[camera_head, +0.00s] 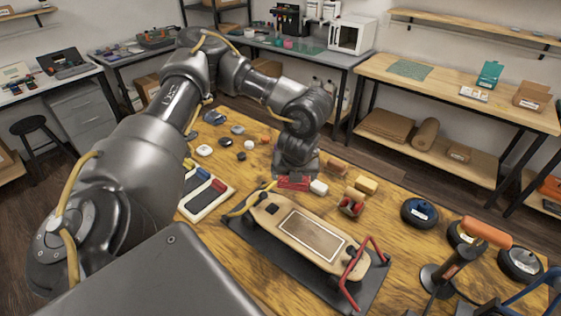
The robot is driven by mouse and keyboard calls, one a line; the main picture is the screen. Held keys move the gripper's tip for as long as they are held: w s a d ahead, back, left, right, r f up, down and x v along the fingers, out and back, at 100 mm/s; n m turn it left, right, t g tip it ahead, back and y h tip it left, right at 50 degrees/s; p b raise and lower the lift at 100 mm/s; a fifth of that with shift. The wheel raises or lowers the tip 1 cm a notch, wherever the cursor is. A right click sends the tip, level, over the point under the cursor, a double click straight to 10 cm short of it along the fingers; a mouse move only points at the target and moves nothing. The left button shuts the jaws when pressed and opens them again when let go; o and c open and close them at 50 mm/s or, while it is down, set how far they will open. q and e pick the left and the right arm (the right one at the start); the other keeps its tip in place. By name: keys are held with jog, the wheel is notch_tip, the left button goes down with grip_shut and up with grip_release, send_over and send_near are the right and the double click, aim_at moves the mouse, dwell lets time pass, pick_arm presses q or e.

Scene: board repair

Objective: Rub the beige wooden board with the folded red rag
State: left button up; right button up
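The beige wooden board (273,229), shaped like a skateboard deck, lies on a dark mat on the table, with a pale framed rectangle on its top. The folded red rag (293,184) lies beyond the board's far left end, apart from it. My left gripper (295,174) points down right at the rag. Its fingers are hidden or too small to make out, so I cannot tell whether they hold the rag. My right gripper is not in view.
A red clamp-like frame (367,268) stands at the board's near right end. A white block (319,187), a yellow block (366,184) and a red roller-like piece (351,202) are near the rag. A tray (206,192) lies left. Dark wheels (419,212) and an orange-handled tool (486,232) are right.

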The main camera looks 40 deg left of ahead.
pick_arm(q)
jog(key=s+d+f+n+g+b, duration=0.1)
jog(key=d+n, duration=0.2)
jog(key=n, duration=0.1)
jog(key=s+d+f+n+g+b, duration=0.1)
jog(key=d+n+g, duration=0.1)
jog(key=n, duration=0.3)
jog(key=s+d+n+g+y+b, duration=0.1)
jog(key=d+n+g, duration=0.1)
jog(key=d+n, duration=0.3)
jog(key=shift+s+f, duration=0.35)
jog(key=shift+f, duration=0.05)
jog(key=s+d+n+g+h, duration=0.1)
jog(key=n, duration=0.2)
jog(key=s+d+n+g+h+b, duration=0.1)
jog(key=s+d+n, duration=0.1)
jog(key=n, duration=0.1)
jog(key=s+d+n+g+h+b, duration=0.1)
jog(key=d+n, duration=0.1)
jog(key=n, duration=0.2)
jog(key=shift+s+f, duration=0.15)
jog(key=shift+f, duration=0.2)
jog(key=n, duration=0.1)
jog(key=s+d+n+h, duration=0.1)
jog(key=n, duration=0.1)
jog(key=shift+s+r+b, duration=0.1)
jog(key=shift+r+b, duration=0.1)
jog(key=shift+b, duration=0.15)
jog(key=shift+s, duration=0.1)
